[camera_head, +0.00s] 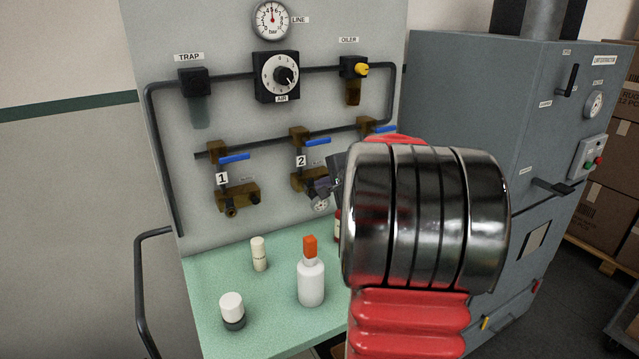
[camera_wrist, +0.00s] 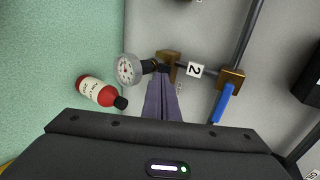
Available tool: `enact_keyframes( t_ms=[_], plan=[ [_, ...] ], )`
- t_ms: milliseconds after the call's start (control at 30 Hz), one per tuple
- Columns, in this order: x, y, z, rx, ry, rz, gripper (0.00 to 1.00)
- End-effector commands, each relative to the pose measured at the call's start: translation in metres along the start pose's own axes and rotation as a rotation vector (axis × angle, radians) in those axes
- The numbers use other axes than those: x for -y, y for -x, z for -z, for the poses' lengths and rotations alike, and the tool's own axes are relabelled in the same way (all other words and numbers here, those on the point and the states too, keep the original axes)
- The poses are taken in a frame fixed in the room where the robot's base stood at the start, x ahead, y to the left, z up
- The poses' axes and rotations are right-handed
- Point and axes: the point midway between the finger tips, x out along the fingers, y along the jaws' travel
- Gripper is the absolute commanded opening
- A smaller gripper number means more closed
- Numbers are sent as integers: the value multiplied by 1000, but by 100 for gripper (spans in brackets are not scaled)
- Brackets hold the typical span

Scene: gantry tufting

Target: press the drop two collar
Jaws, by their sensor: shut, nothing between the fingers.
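Drop two carries a "2" label (camera_head: 300,161), a blue-handled valve (camera_head: 301,138) above it and a brass outlet block (camera_head: 303,180) below. In the wrist view the brass block (camera_wrist: 171,60) has a dark collar (camera_wrist: 149,66) on its outlet, with a round dial gauge (camera_wrist: 128,69) beyond it. The gauge (camera_head: 320,204) also shows in the head view. My gripper (camera_wrist: 164,80) is shut and empty, its purple fingers together. The fingertips appear at the collar and block; whether they touch cannot be told. They partly hide the collar in the wrist view.
Drop one's brass block (camera_head: 236,197) is to the left. On the green bench (camera_head: 215,275) stand a white bottle with orange cap (camera_head: 311,280), a cream cylinder (camera_head: 259,254) and a white-topped jar (camera_head: 232,309). A red bottle (camera_wrist: 98,91) is near the gauge. A grey cabinet (camera_head: 470,100) stands right.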

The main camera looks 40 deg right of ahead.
Motion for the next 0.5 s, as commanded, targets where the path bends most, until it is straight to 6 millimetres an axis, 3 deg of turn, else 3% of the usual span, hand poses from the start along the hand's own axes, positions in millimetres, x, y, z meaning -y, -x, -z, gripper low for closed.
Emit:
enact_keyframes(
  t_ms=[500],
  plan=[
    [0,71,1,-1,0,1,0]
  ],
)
